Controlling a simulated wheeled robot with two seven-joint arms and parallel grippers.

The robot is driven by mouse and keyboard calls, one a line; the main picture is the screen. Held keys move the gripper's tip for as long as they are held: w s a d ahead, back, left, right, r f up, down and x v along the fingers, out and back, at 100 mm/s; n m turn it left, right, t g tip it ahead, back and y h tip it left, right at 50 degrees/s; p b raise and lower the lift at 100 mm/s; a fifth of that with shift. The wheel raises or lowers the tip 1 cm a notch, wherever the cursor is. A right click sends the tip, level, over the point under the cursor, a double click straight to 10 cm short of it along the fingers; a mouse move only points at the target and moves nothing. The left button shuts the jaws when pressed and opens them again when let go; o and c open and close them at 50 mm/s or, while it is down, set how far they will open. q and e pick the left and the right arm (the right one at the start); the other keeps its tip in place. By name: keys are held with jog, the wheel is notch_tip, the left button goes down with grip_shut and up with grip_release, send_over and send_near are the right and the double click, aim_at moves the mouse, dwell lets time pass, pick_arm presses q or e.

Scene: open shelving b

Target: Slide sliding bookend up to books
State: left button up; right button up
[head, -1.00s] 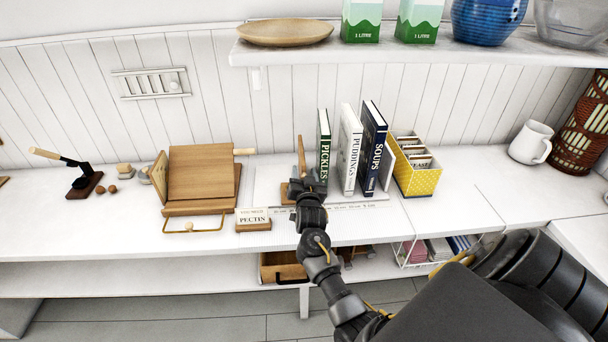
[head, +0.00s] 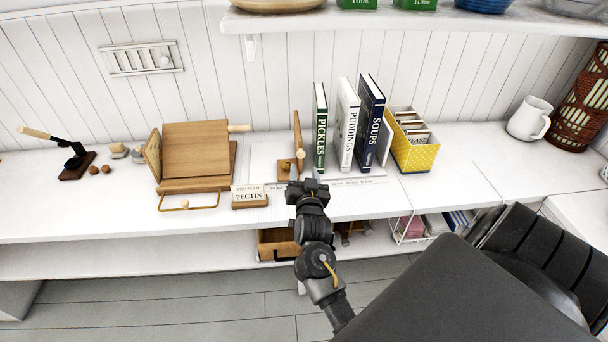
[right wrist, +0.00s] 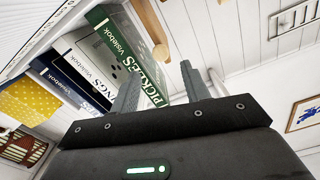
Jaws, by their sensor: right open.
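The sliding bookend is a wooden upright (head: 297,133) with a knob on a small wooden base (head: 284,170). It stands upright on a white board, left of the books, with a narrow gap to the green PICKLES book (head: 320,128). The white PUDDINGS book (head: 346,125) and navy SOUPS book (head: 370,122) stand to its right. My right gripper (head: 307,180) is open and empty, in front of the bookend and PICKLES, partly covering the board. In the right wrist view its fingers (right wrist: 160,88) point toward PICKLES and the bookend (right wrist: 154,28). My left gripper is out of view.
A yellow card box (head: 415,158) stands right of the books, by a pale end plate. A PECTIN sign (head: 249,196) and wooden stand (head: 195,155) are to the left. A white mug (head: 530,118) is far right. A shelf (head: 400,22) hangs above.

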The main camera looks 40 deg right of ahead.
aim_at(301, 155)
jog(key=s+a+r+n+y+p, duration=0.1)
jog(key=s+a+n+p, duration=0.3)
jog(key=p, duration=0.6)
jog(key=w+d, duration=0.2)
jog(key=w, duration=0.1)
jog(key=w+d+n+p, duration=0.1)
jog(key=w+d, duration=0.2)
jog(key=w+d+n+h, duration=0.1)
jog(key=w+d, duration=0.1)
jog(key=w, duration=0.1)
jog(key=shift+w+d+f, duration=0.25)
jog(key=shift+w+f, duration=0.15)
grip_shut()
